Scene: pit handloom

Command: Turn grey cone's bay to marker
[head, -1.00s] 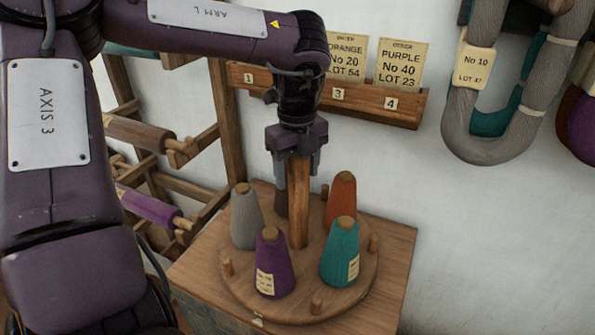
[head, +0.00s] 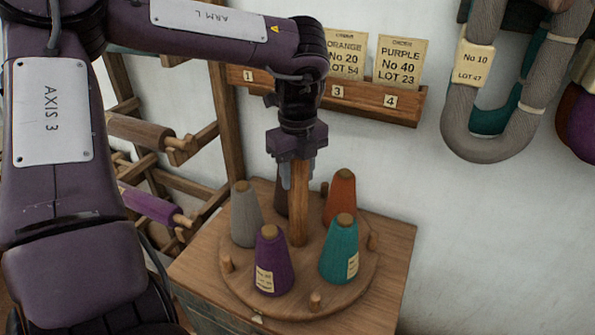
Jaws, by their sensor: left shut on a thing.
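The round wooden turntable (head: 290,296) carries several yarn cones around a central wooden post (head: 299,218). The grey cone (head: 245,215) stands upright at the left of the turntable, behind and left of the purple cone (head: 272,262). A teal cone (head: 340,250) is at front right and an orange cone (head: 340,199) at back right. A dark brown cone (head: 281,197) is partly hidden behind the post. A small pale marker (head: 257,318) sits at the front edge of the box top. My left gripper (head: 297,172) points down, shut on the post's upper part. My right gripper is not visible.
The turntable rests on a wooden box (head: 395,240), with short pegs (head: 315,300) between cones. A card rail (head: 350,102) is on the wall behind. A rack with spools (head: 140,132) stands left; yarn hanks (head: 490,145) hang at upper right.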

